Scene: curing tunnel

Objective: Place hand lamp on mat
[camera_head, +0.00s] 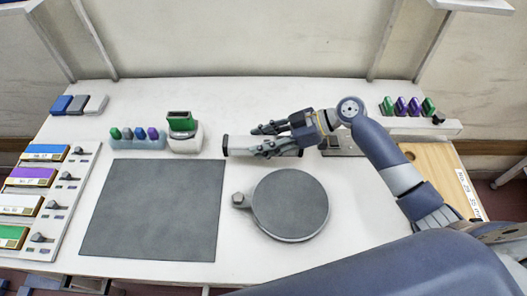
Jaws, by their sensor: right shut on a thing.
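My right gripper (257,141) reaches in from the right above the white table, its fingers pointing left. It is shut on a pale bar-shaped thing with a dark end, which looks like the hand lamp (235,151). The fingers and hand hide part of it. The dark end sticks out to the left of the fingertips. The mat (152,210) is a flat dark grey rectangle at the left middle of the table, with nothing on it. The lamp is to the right of the mat's far right corner, apart from it. My left gripper is not in view.
A round grey plate with a knob (290,205) lies right of the mat. Behind the mat stand a green-topped device in a white holder (186,141) and a rack of coloured pieces (137,143). Labelled coloured boxes (34,176) line the left edge. A metal plate (345,149) lies by my wrist.

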